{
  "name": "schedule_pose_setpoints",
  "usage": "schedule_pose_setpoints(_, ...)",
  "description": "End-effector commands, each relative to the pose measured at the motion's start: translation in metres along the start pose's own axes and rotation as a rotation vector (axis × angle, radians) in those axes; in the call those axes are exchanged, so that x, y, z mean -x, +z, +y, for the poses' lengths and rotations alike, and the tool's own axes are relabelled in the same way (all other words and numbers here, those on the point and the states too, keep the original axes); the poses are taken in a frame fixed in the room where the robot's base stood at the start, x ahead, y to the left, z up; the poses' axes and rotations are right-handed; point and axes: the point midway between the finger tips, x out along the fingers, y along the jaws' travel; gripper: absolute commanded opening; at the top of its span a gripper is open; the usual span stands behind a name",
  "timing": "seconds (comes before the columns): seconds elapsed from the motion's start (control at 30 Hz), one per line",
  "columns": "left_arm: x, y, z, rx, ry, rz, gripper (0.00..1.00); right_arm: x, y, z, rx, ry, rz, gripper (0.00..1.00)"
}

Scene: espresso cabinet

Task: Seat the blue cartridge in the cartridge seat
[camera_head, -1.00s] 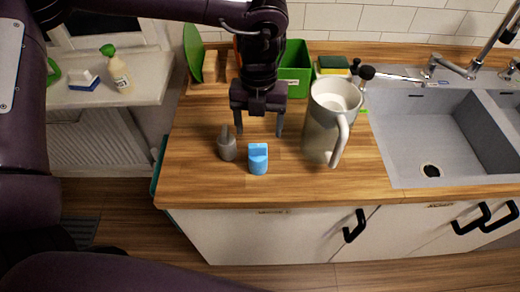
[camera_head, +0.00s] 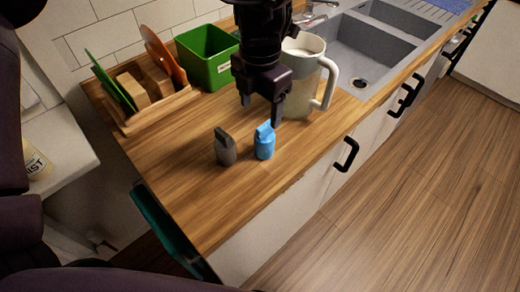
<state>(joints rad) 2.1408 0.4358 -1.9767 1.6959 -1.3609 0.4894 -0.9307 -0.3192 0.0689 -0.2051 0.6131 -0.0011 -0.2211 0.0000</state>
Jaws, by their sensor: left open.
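The blue cartridge (camera_head: 264,143) stands upright on the wooden counter, with a narrower raised top. A similarly shaped grey piece (camera_head: 225,149) stands just left of it. My left gripper (camera_head: 260,110) points down above and slightly behind the blue cartridge. Its two fingers are apart and nothing is between them. The right fingertip appears close to the cartridge's top; I cannot tell if they touch. I cannot make out a cartridge seat in this view. My right gripper is not in view.
A white-handled jug (camera_head: 302,88) stands close behind and right of my left gripper. A green bin (camera_head: 206,57) and a wooden rack (camera_head: 150,105) with boards are at the back. A grey sink (camera_head: 365,50) lies to the right. The front counter (camera_head: 215,205) is clear.

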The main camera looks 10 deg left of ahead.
Motion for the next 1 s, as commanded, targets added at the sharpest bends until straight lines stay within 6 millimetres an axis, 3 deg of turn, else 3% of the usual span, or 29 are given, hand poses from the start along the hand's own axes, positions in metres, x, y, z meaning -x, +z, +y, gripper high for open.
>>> schedule_pose_setpoints(0.3,-0.031,-0.001,-0.003,-0.007,0.001,0.004,0.69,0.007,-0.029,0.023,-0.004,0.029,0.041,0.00)
schedule_pose_setpoints(0.6,-0.072,-0.002,-0.009,-0.004,0.000,0.004,0.69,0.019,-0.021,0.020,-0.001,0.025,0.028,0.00)
schedule_pose_setpoints(0.9,-0.078,-0.001,-0.008,-0.004,0.001,0.001,0.69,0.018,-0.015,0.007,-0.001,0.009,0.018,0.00)
schedule_pose_setpoints(1.0,-0.078,-0.001,-0.008,-0.004,0.001,0.001,0.56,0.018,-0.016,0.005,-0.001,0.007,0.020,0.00)
